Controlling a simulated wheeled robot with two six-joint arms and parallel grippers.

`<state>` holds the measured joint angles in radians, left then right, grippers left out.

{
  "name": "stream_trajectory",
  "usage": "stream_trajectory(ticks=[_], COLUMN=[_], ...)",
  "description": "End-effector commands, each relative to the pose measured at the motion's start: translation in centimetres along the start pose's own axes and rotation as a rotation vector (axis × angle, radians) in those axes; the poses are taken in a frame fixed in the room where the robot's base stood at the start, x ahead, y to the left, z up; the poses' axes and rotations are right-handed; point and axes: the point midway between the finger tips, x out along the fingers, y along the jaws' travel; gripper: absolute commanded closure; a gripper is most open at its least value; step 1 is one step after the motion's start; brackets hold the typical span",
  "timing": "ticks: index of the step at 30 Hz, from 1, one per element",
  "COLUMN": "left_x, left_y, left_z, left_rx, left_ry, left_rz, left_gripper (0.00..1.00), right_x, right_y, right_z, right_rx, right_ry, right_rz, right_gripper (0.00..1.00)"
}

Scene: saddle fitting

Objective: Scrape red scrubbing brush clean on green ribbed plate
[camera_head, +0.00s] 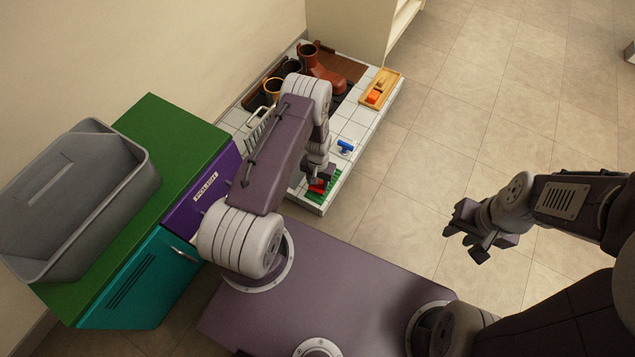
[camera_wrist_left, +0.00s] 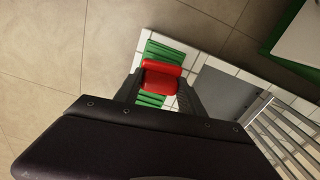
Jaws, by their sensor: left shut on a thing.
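The red scrubbing brush (camera_wrist_left: 160,78) is between the two fingers of my left gripper (camera_wrist_left: 158,92) in the left wrist view, and the gripper is shut on it. The brush is over the green ribbed plate (camera_wrist_left: 166,50), whose ribs show beyond and below it. Whether brush and plate touch is hard to tell. In the head view my left gripper (camera_head: 319,178) is low at the near end of the tiled platform, with a bit of the red brush (camera_head: 317,187) and green plate (camera_head: 331,186) showing. My right gripper (camera_head: 464,243) is open and empty over the floor.
The white tiled platform (camera_head: 352,131) also holds a blue item (camera_head: 345,146), a wooden tray (camera_head: 380,89) with an orange block, and boots (camera_head: 327,76) at the back. A green-topped cabinet (camera_head: 165,125) with a grey bin (camera_head: 75,200) stands left. Floor at right is clear.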

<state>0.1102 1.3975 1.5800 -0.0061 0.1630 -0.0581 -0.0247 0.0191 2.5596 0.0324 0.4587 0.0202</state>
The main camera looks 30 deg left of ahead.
Motion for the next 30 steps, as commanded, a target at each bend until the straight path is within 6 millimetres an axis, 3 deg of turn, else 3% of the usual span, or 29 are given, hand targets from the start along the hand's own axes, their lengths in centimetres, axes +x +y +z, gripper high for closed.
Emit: stream_trajectory(ticks=[15, 30], left_x=[-5.0, -5.2], left_y=[0.2, 0.2], left_z=[-0.4, -0.5], left_rx=[0.001, 0.001], left_ry=[0.001, 0.001], left_rz=[0.0, 0.0], left_gripper=[0.97, 0.97], right_x=[-4.1, -4.2], right_y=[-0.1, -0.1], right_z=[-0.4, -0.4], right_rx=[0.0, 0.0], right_ry=[0.0, 0.0], right_rz=[0.0, 0.0], right_gripper=[0.67, 0.67])
